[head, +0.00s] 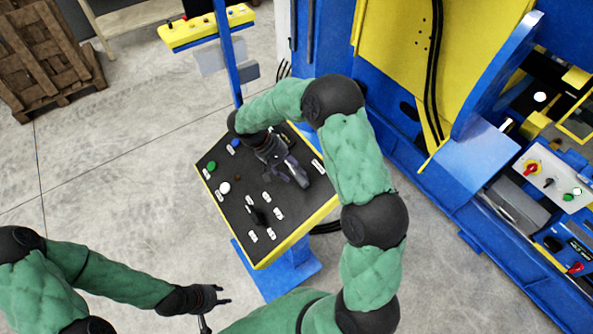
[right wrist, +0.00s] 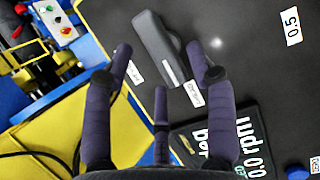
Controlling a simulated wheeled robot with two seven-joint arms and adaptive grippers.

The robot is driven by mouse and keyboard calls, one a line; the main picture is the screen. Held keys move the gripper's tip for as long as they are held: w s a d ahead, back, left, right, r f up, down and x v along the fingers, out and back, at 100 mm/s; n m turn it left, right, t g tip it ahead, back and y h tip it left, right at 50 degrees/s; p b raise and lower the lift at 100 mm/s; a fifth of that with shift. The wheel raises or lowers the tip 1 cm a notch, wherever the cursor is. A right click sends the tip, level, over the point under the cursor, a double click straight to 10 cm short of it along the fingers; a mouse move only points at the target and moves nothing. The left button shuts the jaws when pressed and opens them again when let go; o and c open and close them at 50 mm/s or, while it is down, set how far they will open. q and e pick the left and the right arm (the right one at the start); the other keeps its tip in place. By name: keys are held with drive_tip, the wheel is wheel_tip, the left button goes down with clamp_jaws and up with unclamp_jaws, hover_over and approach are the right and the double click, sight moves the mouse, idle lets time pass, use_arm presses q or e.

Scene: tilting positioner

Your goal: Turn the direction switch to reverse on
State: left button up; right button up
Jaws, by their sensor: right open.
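A black switch handle (right wrist: 158,45) stands on the dark panel in the right wrist view, with small white labels (right wrist: 135,72) (right wrist: 193,93) near it. Their text is too small to read. A pale line marks the handle's near end, toward the right-hand label. My right gripper (head: 297,178) is open, low over the panel's right part; in the wrist view its fingertips (right wrist: 158,52) lie either side of the handle, apart from it as far as I can tell. Another black switch (head: 257,215) sits lower on the panel. My left gripper (head: 221,295) is open and empty, off the panel.
The black panel (head: 232,207) has a yellow edge and a blue stand. It carries green (head: 212,166), white (head: 224,187) and blue (head: 235,143) buttons, plus a display (right wrist: 225,140). A blue and yellow machine (head: 480,190) stands at the right.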

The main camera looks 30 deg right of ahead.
drive_tip(key=shift+x, duration=1.3)
clamp_jaws()
